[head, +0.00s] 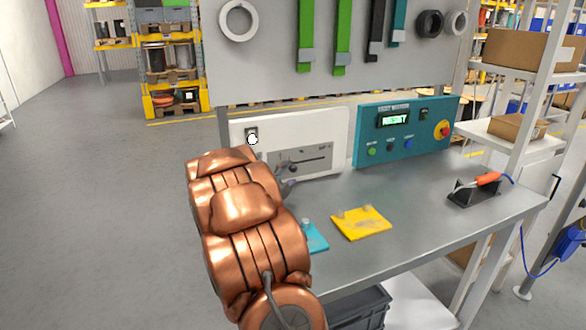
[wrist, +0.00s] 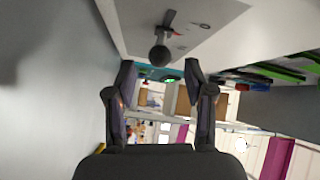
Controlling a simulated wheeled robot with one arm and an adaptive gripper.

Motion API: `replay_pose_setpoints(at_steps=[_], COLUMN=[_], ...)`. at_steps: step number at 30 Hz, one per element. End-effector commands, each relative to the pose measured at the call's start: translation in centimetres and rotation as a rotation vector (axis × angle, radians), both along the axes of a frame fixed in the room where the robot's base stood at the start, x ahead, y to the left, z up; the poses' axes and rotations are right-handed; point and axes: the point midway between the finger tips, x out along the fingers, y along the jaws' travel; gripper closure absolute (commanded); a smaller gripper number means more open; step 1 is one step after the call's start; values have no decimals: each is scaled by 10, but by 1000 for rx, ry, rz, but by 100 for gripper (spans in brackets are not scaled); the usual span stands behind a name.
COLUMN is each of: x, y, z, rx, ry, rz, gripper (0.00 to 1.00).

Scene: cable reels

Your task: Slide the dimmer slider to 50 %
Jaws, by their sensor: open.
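The dimmer is a grey plate (head: 318,166) on the white panel at the back of the bench, with a slanted dark slot. A dark slider knob (head: 294,168) sits toward the left part of the slot. In the wrist view a dark round knob (wrist: 158,56) on a stem stands out from the pale panel, just above the gap between my fingertips. My gripper (wrist: 160,72) is open and empty, with one finger on each side of that gap. In the head view my copper arm hides most of the gripper. I cannot tell whether the fingers touch the knob.
A small switch (head: 252,135) is on the white panel (head: 240,124). A teal control box (head: 365,150) with lit display and buttons stands to the right.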

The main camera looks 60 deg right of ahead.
Motion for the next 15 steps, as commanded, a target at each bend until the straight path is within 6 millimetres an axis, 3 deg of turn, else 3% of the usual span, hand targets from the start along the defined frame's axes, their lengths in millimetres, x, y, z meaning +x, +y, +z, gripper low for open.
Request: replay_pose_setpoints(at_steps=[7,15], x=[4,9], y=[-31,-45], z=[1,1], rx=[0,1], ry=[2,0], rz=[-3,2], gripper=[47,47])
